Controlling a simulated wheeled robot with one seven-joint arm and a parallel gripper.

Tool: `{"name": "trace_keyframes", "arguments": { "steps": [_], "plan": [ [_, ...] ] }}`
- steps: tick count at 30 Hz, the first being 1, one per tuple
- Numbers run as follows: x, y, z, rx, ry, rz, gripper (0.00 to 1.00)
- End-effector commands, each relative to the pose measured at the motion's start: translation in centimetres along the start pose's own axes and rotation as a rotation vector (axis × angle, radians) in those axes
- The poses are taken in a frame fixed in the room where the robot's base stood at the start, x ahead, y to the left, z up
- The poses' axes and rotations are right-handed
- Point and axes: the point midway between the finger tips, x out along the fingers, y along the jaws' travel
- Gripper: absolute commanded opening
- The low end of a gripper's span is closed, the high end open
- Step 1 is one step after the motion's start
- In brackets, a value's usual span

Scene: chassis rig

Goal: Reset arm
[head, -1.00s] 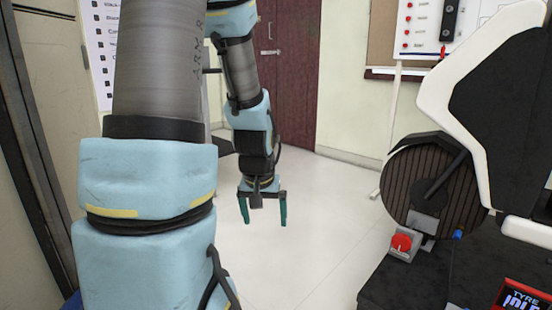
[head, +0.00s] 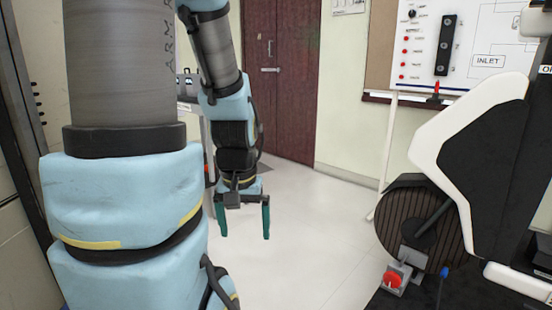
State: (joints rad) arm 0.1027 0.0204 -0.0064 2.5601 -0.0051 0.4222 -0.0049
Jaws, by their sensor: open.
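My gripper (head: 243,222) hangs in the middle left of the head view, pointing down over the pale floor. Its two green fingers are spread apart with nothing between them. My blue and grey arm fills the left side of the view and hides part of what stands behind it. The gripper touches nothing that I can see.
A black and white rig with a ribbed round drum (head: 408,222) stands at the right. A red knob (head: 392,280) sits on its base. A whiteboard (head: 492,50) stands behind it. A dark red door (head: 284,80) is at the back. The middle floor (head: 318,225) is clear.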

Motion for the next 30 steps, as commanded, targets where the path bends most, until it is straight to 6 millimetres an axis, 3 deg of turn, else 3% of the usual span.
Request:
{"name": "trace_keyframes", "arguments": {
  "steps": [1,15,21,30],
  "plan": [
    [-3.2,0.0,-0.5,0.0,0.0,0.0,1.0],
    [-16.8,0.1,-2.4,0.0,0.0,0.0,1.0],
    [-19.6,0.1,-2.8,0.0,0.0,0.0,1.0],
    [-19.8,0.1,-2.8,0.0,0.0,0.0,1.0]
  ]
}}
